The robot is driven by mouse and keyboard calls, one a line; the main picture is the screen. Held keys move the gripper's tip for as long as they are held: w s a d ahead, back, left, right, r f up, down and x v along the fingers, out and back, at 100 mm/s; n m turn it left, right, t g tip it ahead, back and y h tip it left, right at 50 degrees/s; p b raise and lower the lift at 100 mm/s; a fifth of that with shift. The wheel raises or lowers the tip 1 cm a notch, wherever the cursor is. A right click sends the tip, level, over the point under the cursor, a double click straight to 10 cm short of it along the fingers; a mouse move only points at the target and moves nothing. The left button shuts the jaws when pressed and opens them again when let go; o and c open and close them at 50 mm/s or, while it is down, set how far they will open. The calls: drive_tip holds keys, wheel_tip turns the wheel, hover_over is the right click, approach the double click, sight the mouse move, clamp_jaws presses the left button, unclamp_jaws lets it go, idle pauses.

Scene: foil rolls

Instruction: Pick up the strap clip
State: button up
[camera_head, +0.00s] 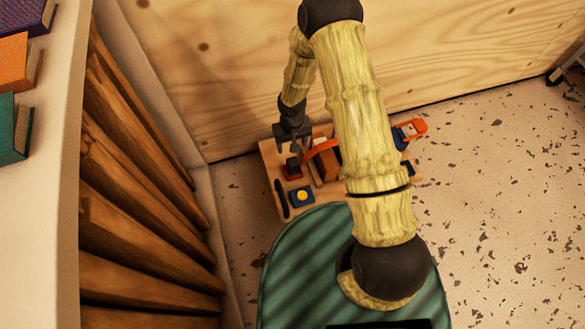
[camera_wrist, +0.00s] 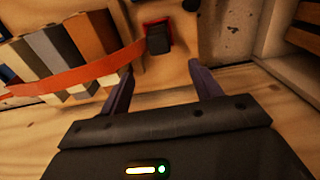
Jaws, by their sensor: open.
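The strap clip appears to be the small black block on a red base (camera_wrist: 158,38), at the end of an orange strap (camera_wrist: 75,79) in the wrist view. In the head view the black and red piece (camera_head: 293,170) sits on the wooden board (camera_head: 267,150), just below my gripper (camera_head: 293,146). In the wrist view my gripper (camera_wrist: 162,76) is open and empty. Its two fingers point toward the clip, which lies beyond the tips, roughly between their lines. The clip is apart from both fingers.
Several upright blocks (camera_wrist: 45,50) stand under the strap, close to the left finger. The board also holds a blue piece with a yellow disc (camera_head: 302,196) and an orange-and-blue piece (camera_head: 412,131). A wooden wall (camera_head: 220,80) stands behind; speckled floor (camera_head: 500,200) is clear at right.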

sight(293, 161)
wheel_tip(293, 161, down, 8)
drive_tip(key=b, duration=0.4)
drive_tip(key=shift+f, duration=0.25)
drive_tip(key=f+b, duration=0.2)
drive_tip(key=f, duration=0.1)
drive_tip(key=f+b, duration=0.2)
drive_tip(key=shift+s+d+f, duration=0.15)
drive_tip(key=shift+s, duration=0.15)
drive_tip(key=c, duration=1.1)
